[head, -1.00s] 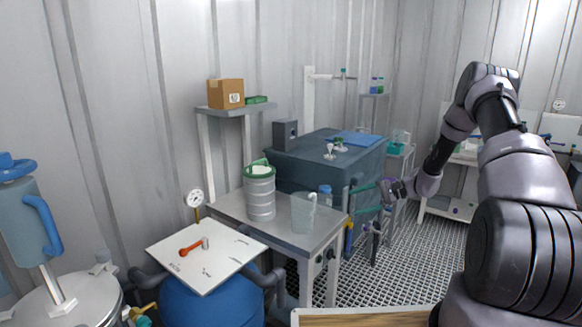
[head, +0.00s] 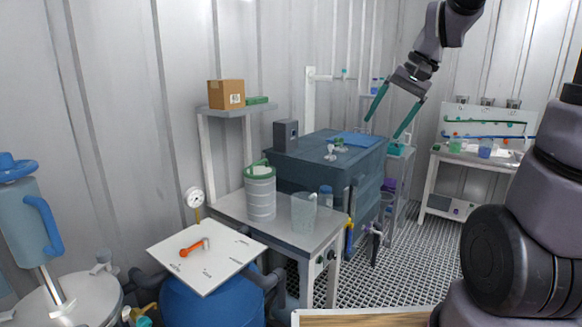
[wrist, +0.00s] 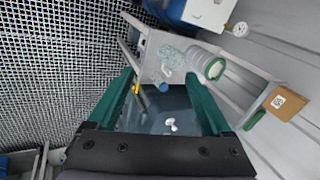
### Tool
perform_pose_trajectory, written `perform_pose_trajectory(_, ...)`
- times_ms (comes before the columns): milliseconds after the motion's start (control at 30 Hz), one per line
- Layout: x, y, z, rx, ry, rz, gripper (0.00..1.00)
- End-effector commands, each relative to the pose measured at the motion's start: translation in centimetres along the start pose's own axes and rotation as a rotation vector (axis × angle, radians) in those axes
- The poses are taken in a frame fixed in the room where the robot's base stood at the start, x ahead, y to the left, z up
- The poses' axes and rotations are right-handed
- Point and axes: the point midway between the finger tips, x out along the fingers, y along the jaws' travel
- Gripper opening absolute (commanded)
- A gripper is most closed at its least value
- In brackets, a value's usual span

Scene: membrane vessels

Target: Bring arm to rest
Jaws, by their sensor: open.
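My gripper (head: 387,120) is raised in the upper right of the head view, with its two green fingers spread apart and pointing down. Nothing is between the fingers. It hangs in front of the blue-grey cabinet (head: 315,170) and appears above its right side. In the wrist view my gripper (wrist: 168,100) looks down past the cabinet top, where a small white fitting (wrist: 171,125) shows between the fingers. The lower part of my arm stands at the right edge of the head view.
A metal table (head: 270,228) holds a ribbed canister (head: 260,195) and a clear beaker (head: 304,212). A white board (head: 222,270) with an orange-handled tool (head: 194,247) lies on a blue drum (head: 215,305). A white bench (head: 470,160) stands at the back right. The grated floor (head: 400,270) is clear.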

Motion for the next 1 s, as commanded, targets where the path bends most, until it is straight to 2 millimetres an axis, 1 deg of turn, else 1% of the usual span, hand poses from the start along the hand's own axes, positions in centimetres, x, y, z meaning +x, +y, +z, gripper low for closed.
perform_pose_trajectory(33, -1.5, 0.2, 1.5, -0.026, 0.045, 0.009, 0.84)
perform_pose_trajectory(200, -5.2, 1.6, 5.6, -0.086, 0.184, 0.034, 0.84)
perform_pose_trajectory(300, -6.7, 2.6, 7.7, -0.116, 0.259, 0.04, 0.84)
perform_pose_trajectory(400, -7.7, 3.6, 9.3, -0.137, 0.318, 0.04, 0.84)
perform_pose_trajectory(500, -8.3, 4.3, 10.3, -0.15, 0.359, 0.038, 0.84)
perform_pose_trajectory(600, -8.6, 4.7, 10.8, -0.157, 0.38, 0.038, 0.84)
perform_pose_trajectory(1000, -8.7, 4.8, 10.9, -0.158, 0.384, 0.038, 0.84)
